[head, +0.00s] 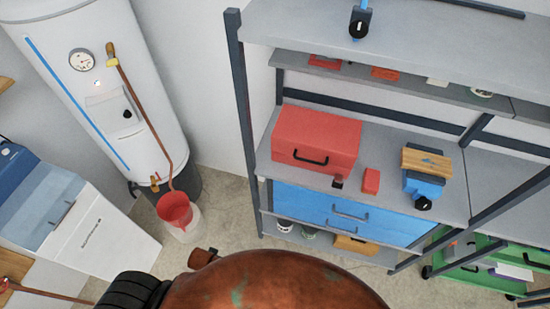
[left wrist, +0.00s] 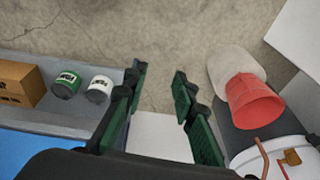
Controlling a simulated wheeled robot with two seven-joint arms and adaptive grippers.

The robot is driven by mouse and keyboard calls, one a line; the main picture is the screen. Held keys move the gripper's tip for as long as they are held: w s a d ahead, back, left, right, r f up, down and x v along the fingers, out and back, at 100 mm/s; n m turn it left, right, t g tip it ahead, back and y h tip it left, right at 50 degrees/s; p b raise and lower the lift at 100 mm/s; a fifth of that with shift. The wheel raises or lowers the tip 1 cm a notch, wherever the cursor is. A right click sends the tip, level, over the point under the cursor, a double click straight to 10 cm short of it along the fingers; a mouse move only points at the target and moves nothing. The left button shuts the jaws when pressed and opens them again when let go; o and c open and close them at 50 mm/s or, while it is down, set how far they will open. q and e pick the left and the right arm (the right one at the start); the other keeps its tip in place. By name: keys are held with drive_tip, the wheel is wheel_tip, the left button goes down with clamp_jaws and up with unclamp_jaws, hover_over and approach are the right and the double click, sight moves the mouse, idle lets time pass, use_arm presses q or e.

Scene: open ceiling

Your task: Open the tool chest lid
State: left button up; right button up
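The red tool chest (head: 316,140) sits on the middle shelf of the grey rack in the head view. Its lid looks shut, and a black handle (head: 310,158) is on its front face. My left gripper (left wrist: 160,80) shows only in the left wrist view. Its two green-padded fingers are apart with nothing between them, above the floor. The chest is not in the left wrist view. My right gripper is in neither view.
The shelf (head: 258,152) also holds a small red box (head: 371,181) and a blue tool with wood (head: 427,159). Blue drawers (head: 345,213) are below. A rusty rounded body (head: 270,283) fills the bottom front.

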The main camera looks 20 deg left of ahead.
use_arm(q)
drive_tip(key=w+r+m+t, duration=0.1)
drive_tip(key=w+r, duration=0.2)
drive_tip(key=r, duration=0.7)
drive_tip(key=w+r+t, duration=0.1)
drive_tip(key=w+r, duration=0.2)
drive_tip(key=r, duration=0.6)
drive_tip(key=w+d+r+m+t+h, duration=0.1)
drive_tip(key=w+d+r+m+t, duration=0.2)
drive_tip(key=w, duration=0.4)
drive_tip(key=w+d+r+m+t+h, duration=0.1)
drive_tip(key=w+d+r+m+t, duration=0.1)
drive_tip(key=w+d+r+m, duration=0.2)
drive_tip(key=w+d+r+m+t+h, duration=0.1)
drive_tip(key=w+d+r+m+t, duration=0.2)
drive_tip(key=w, duration=0.7)
drive_tip(key=shift+w+d+r+m+t+h, duration=0.15)
drive_tip(key=shift+d+r+m+t+h, duration=0.35)
drive_tip(key=shift+m, duration=0.6)
drive_tip(key=m+h, duration=1.1)
drive_tip(key=m, duration=0.4)
approach(309, 161)
drive_tip(key=x, duration=1)
drive_tip(key=shift+w+f+p, duration=0.15)
drive_tip(key=shift+f+p, duration=0.1)
drive_tip(key=shift+p, duration=0.05)
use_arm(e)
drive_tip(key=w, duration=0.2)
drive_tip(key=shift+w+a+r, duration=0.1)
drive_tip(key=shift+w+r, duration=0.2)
